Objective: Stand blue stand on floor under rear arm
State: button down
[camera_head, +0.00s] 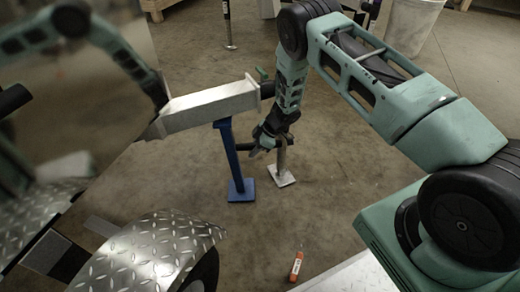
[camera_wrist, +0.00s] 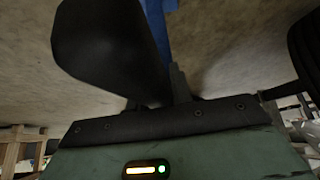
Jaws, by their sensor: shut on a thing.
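The blue stand (camera_head: 231,160) is upright, leaning slightly in the picture, with its flat base plate at or very near the floor. Its top is just below the underside of the aluminium arm (camera_head: 210,106); I cannot tell whether they touch. My gripper (camera_head: 256,149) is low, right of the stand's post, and shut on it. In the wrist view a dark finger hides part of the blue post (camera_wrist: 163,35). The exact grip is hidden.
A grey metal leg with a pale foot plate (camera_head: 283,177) stands close beside my gripper, partly behind it. A tread-plate fender (camera_head: 150,255) is at lower left. An orange-labelled item (camera_head: 296,267) lies on the floor. A pale bucket (camera_head: 414,25) stands at the back.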

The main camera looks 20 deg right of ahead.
jog(key=shift+w+a+h, duration=0.2)
jog(key=shift+a+h, duration=0.1)
jog(key=shift+a, duration=0.4)
jog(key=shift+f+b, duration=0.3)
jog(key=c, duration=1.2)
grip_release()
jog(key=shift+s+f+b, duration=0.1)
jog(key=shift+f+b, duration=0.2)
jog(key=shift+f, duration=0.1)
jog(key=shift+c, duration=0.2)
jog(key=shift+r, duration=0.15)
